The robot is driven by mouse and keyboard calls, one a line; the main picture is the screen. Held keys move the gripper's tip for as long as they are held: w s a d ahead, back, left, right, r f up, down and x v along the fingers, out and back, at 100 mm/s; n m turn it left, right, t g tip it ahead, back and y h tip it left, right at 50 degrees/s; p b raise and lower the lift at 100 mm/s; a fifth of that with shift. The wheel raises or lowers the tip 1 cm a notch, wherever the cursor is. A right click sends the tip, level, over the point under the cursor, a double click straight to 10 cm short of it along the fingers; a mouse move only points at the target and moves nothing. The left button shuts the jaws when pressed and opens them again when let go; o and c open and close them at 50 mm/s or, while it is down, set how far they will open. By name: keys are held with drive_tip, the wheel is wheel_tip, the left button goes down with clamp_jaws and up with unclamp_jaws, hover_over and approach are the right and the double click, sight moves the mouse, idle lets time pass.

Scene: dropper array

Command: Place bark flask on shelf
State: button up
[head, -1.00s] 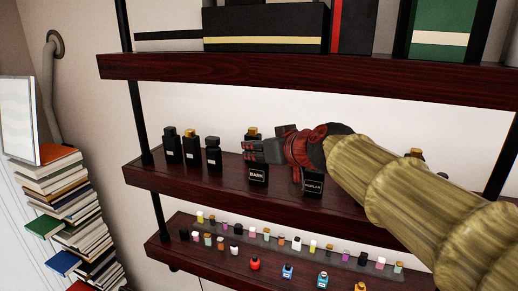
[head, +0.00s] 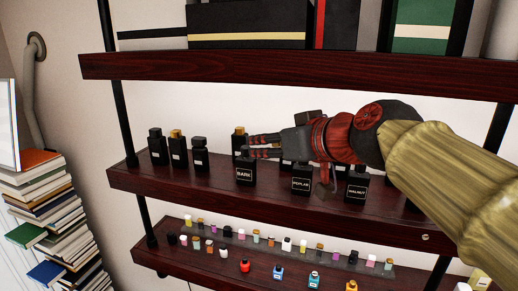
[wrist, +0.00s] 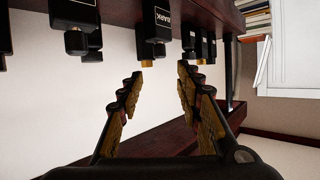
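The bark flask (head: 244,173) is black with a white BARK label. It stands upright on the middle shelf (head: 200,196), near its front edge. My gripper (head: 252,146) reaches in from the right, with its fingertips beside the flask's top. In the wrist view, the bark flask (wrist: 156,22) hangs inverted at the top of the picture, beyond the fingertips. My gripper's fingers (wrist: 160,74) are apart there, with nothing between them.
The poplar flask (head: 301,181) and walnut flask (head: 357,187) stand to the right. Several black flasks (head: 177,150) stand at the left. Small coloured bottles (head: 245,266) line the lower shelf. A book stack (head: 40,205) is at far left, and the upper shelf (head: 300,68) is above.

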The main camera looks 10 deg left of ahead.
drive_tip(key=shift+s+d+r, duration=0.1)
drive_tip(key=shift+s+d, duration=0.15)
drive_tip(key=shift+d, duration=0.05)
drive_tip(key=s+d+f+m+g+h, duration=0.1)
drive_tip(key=s+d+f+m+h, duration=0.1)
drive_tip(key=s+d+f, duration=0.5)
drive_tip(key=s+d+f+m+g+h, duration=0.2)
drive_tip(key=s+d+f, duration=0.6)
drive_tip(key=d+f, duration=0.4)
drive_tip(key=s+d+f+m+g+h, duration=0.1)
drive_tip(key=s+d+f+m+h, duration=0.3)
drive_tip(key=s+d+f, duration=0.3)
drive_tip(key=d+f+h, duration=0.1)
drive_tip(key=d+f, duration=0.2)
drive_tip(key=f, duration=0.3)
drive_tip(key=shift+s, duration=0.2)
drive_tip(key=shift+d+f, duration=0.1)
wheel_tip(320, 180, down, 16)
drive_tip(key=b, duration=1.6)
drive_tip(key=shift+f, duration=0.1)
